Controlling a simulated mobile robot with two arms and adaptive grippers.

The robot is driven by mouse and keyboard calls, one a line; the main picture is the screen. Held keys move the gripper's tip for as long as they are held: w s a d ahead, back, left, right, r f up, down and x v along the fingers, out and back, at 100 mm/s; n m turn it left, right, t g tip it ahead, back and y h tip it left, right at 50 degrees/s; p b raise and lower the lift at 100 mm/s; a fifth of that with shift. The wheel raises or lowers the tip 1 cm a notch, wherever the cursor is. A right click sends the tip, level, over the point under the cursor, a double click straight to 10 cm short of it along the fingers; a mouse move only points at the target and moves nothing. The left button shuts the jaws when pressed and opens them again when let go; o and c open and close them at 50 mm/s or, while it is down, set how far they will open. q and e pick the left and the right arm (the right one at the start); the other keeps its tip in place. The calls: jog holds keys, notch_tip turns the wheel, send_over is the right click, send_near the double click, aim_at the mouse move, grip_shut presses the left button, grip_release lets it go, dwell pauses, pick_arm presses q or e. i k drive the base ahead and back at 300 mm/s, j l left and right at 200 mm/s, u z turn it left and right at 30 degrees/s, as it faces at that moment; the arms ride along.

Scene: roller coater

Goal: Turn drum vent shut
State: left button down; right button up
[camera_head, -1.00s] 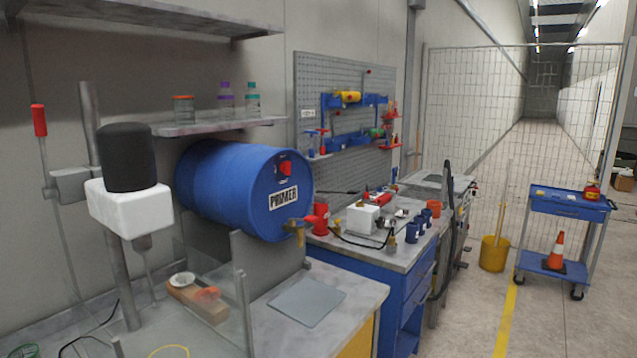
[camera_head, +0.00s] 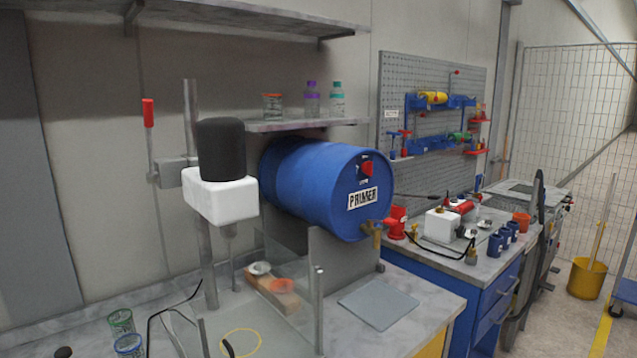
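A blue drum (camera_head: 305,185) labelled PRIMER lies on its side on a grey stand on the bench. Its round end faces right and toward me. A red fitting (camera_head: 366,169) sits high on that end, above the label; it may be the vent, and its turn position is too small to tell. A brass tap (camera_head: 375,232) is low on the same end. Neither of my grippers shows in the head view.
A shelf (camera_head: 310,124) with bottles is above the drum. A grey plate (camera_head: 379,304) lies on the bench in front. A blue cabinet (camera_head: 487,318) stands to the right.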

aim_at(366, 167)
jog(key=i+l, duration=0.1)
jog(key=l, duration=0.2)
jog(key=i+l+u, duration=0.1)
jog(key=l, duration=0.25)
jog(key=i+l, duration=0.15)
jog(key=l, duration=0.2)
jog(key=i+l+u, duration=0.1)
jog(key=l, duration=0.2)
